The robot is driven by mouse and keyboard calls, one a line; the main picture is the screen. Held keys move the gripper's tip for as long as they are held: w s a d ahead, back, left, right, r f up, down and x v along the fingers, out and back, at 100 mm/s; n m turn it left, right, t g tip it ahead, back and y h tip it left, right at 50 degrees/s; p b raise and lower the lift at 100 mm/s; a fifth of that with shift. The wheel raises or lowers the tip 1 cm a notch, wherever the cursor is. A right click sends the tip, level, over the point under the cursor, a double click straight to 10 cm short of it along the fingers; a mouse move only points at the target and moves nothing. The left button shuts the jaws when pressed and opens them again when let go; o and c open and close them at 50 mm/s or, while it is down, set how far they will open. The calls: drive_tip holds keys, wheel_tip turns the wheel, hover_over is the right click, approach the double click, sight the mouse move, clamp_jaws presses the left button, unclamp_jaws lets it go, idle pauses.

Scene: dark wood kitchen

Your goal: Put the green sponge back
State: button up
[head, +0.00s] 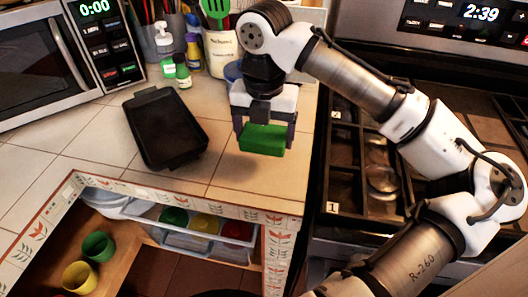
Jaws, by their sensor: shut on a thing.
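The green sponge (263,139) is a bright green block in the middle of the head view. My gripper (264,128) points down and is shut on the sponge, with a finger at each side of it. The sponge appears held over the tiled counter near its right corner. I cannot tell exactly how high above the counter it is.
A black tray (166,128) lies on the counter left of my gripper. Bottles (182,71) and a white utensil crock (221,52) stand behind, beside a microwave (45,62). Below, an open shelf holds cups (80,276) and a bin with coloured items (205,223). A stove (380,170) is right.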

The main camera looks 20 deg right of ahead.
sight(264, 164)
drive_tip(key=shift+f, duration=2.95)
drive_tip(key=shift+f, duration=0.1)
drive_tip(key=shift+f, duration=0.15)
drive_tip(key=o, duration=0.9)
wheel_tip(264, 164, up, 12)
drive_tip(key=shift+r, duration=0.25)
